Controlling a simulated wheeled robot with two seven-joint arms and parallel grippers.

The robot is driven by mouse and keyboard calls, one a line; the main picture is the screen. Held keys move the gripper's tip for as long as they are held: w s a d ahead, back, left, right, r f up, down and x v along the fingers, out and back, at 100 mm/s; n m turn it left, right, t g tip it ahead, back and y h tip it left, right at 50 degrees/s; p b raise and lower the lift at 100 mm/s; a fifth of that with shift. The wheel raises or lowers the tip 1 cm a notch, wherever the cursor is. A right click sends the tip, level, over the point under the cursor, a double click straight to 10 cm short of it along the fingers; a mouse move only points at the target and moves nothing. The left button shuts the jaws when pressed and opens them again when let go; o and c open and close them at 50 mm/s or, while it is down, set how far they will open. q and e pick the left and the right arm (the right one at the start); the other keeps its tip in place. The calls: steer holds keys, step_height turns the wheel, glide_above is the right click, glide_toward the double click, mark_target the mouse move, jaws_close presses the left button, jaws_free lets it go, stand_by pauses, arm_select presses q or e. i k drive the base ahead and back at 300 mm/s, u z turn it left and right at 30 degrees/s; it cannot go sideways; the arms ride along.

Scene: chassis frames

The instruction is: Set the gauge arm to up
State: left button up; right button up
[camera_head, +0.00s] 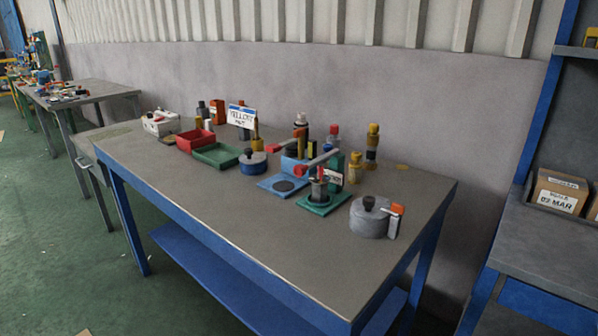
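Two small devices with arms stand on the right half of the table. I cannot tell for sure which one is the gauge. Its markings are too small to read. Neither of my grippers is in view.
The table (230,240) has a clear front. A grey lidded pot (368,222) stands at the right, a blue pot (252,166), red bin (195,141) and green tray (216,155) at the left. A shelf with a box (559,192) is far right.

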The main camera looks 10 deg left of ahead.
mark_target(300, 170)
steer(key=u, duration=1.7)
steer(key=k, duration=1)
steer(key=z, duration=1.2)
steer(key=i, duration=0.5)
